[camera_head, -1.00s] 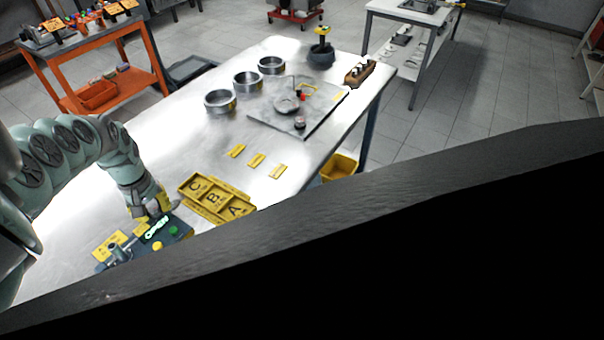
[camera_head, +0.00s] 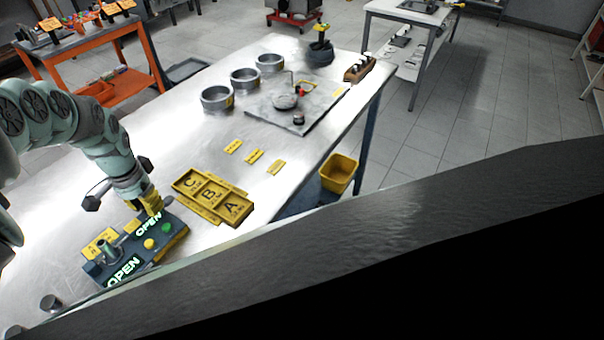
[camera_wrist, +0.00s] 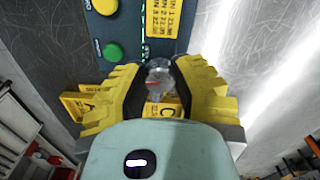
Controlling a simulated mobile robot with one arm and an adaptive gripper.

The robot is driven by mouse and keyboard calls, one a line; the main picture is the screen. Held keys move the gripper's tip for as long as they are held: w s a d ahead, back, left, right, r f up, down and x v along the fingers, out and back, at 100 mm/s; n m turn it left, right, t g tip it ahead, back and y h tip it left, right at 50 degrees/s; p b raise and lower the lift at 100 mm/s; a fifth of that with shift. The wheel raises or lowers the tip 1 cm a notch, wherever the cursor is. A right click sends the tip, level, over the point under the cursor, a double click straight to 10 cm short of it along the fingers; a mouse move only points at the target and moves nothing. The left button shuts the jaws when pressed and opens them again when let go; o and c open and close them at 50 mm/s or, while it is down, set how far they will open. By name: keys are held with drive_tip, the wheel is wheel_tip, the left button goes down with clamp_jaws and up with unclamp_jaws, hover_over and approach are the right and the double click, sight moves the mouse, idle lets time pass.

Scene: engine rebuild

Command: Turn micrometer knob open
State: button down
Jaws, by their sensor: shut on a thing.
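The micrometer station is a dark panel (camera_head: 175,238) at the lower left of the head view, with green and yellow buttons and lit OPEN signs (camera_head: 124,271). A grey metal post stands on its left part. In the wrist view the panel (camera_wrist: 125,28) is at the top. The micrometer knob (camera_wrist: 158,76) looks metallic, with a small red mark, and sits between my yellow fingers. My gripper (camera_head: 152,207), seen also in the wrist view (camera_wrist: 158,70), is shut on the knob at the panel's far edge. The fingers hide the knob in the head view.
A yellow tray marked A, B, C (camera_head: 238,222) lies close to the right of the station. Yellow labels (camera_head: 254,156), metal rings (camera_head: 216,103) and a plate with parts (camera_head: 320,112) lie farther back. A dark ledge (camera_head: 420,235) covers the lower right.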

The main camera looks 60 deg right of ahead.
drive_tip(key=m, duration=0.3)
drive_tip(key=shift+m+b, duration=0.3)
drive_tip(key=shift+m, duration=1.7)
drive_tip(key=c, duration=0.7)
unclamp_jaws()
drive_tip(key=shift+r, duration=0.1)
